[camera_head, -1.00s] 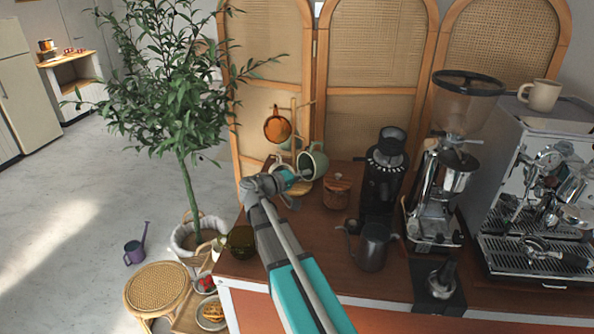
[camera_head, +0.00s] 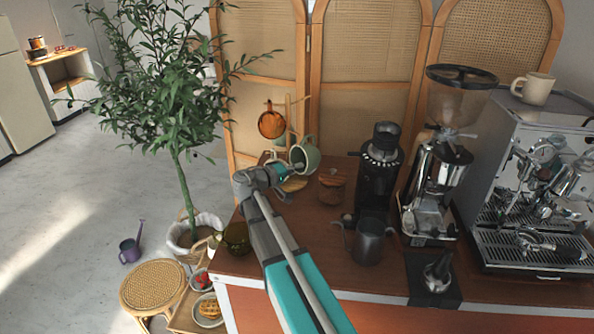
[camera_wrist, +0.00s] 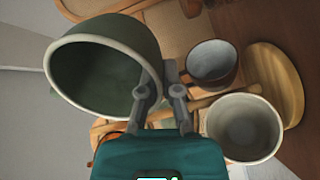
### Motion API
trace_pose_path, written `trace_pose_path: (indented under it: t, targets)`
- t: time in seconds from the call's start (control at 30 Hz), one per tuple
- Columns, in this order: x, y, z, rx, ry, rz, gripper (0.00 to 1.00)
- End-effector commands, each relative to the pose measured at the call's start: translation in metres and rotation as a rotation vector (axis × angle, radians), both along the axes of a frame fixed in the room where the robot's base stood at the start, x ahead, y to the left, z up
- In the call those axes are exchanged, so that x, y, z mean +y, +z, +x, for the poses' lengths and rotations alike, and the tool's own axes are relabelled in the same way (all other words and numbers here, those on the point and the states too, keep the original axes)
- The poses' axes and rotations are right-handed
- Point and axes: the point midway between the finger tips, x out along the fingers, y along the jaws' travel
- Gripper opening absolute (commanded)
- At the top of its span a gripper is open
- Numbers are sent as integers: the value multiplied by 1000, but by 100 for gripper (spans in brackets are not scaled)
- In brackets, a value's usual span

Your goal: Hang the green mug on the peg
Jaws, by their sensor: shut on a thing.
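The green mug (camera_head: 311,158) is held on its side above the cart top, its pale-rimmed mouth in view. It fills the upper left of the wrist view (camera_wrist: 105,68), mouth facing left and down. My gripper (camera_wrist: 162,92) is shut on the mug at its near side; the exact grip on the handle is partly hidden. In the head view my gripper (camera_head: 284,172) is just left of the mug. A wooden peg stand (camera_head: 289,108) rises behind, with an orange mug (camera_head: 271,123) hanging on its left. Its round base (camera_wrist: 287,85) shows right in the wrist view.
A wooden-lidded jar (camera_head: 332,187), a black grinder (camera_head: 380,170) and a metal pitcher (camera_head: 368,243) stand to the right. Rattan screens (camera_head: 365,70) stand behind.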

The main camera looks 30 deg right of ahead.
Motion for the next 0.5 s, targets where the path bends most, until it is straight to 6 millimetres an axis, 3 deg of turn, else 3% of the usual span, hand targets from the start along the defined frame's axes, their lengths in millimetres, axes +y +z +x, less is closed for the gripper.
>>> trace_pose_path:
  t: [0.5]
  targets:
    - [1, -3, 27, 1, 2, -2, 0]
